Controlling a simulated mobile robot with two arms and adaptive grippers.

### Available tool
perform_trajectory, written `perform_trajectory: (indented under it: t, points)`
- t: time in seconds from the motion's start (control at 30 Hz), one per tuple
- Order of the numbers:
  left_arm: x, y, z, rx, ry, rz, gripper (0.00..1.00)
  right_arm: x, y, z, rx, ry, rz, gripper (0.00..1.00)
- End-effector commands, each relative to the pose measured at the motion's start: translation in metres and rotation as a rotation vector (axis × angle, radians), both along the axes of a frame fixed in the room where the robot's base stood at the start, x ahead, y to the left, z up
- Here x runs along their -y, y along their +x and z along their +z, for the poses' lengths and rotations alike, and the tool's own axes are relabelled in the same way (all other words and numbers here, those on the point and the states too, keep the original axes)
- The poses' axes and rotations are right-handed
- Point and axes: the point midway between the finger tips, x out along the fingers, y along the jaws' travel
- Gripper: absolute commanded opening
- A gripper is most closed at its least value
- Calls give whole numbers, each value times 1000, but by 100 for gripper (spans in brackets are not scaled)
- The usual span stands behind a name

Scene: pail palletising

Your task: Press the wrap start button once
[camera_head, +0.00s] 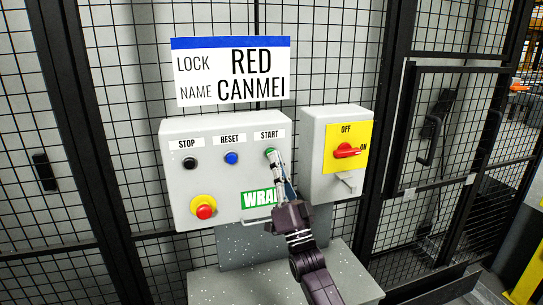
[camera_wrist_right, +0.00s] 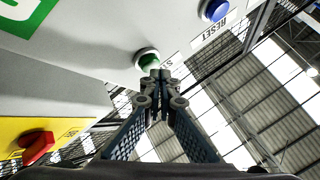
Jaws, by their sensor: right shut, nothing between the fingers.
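The green start button (camera_head: 268,151) sits under the START label at the upper right of the grey control box (camera_head: 215,165). My right gripper (camera_head: 272,157) reaches up from below, its fingers shut and empty. Its fingertips are at the green button and cover part of it. In the right wrist view the shut fingertips (camera_wrist_right: 158,76) overlap the lower edge of the green button (camera_wrist_right: 147,58). I cannot tell whether they touch it or how far it is pushed in. My left gripper is not in view.
On the same box are a black STOP button (camera_head: 190,163), a blue RESET button (camera_head: 231,157) and a red emergency stop (camera_head: 204,207). To the right is a box with a red rotary switch (camera_head: 346,151). A mesh fence stands behind.

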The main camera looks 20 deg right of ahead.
Motion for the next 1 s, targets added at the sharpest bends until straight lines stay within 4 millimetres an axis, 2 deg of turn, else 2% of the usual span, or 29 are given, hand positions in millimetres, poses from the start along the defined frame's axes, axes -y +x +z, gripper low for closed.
perform_trajectory:
  t: [1.0]
  points:
    - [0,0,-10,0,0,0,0,0,9,0,0,0,0,0]
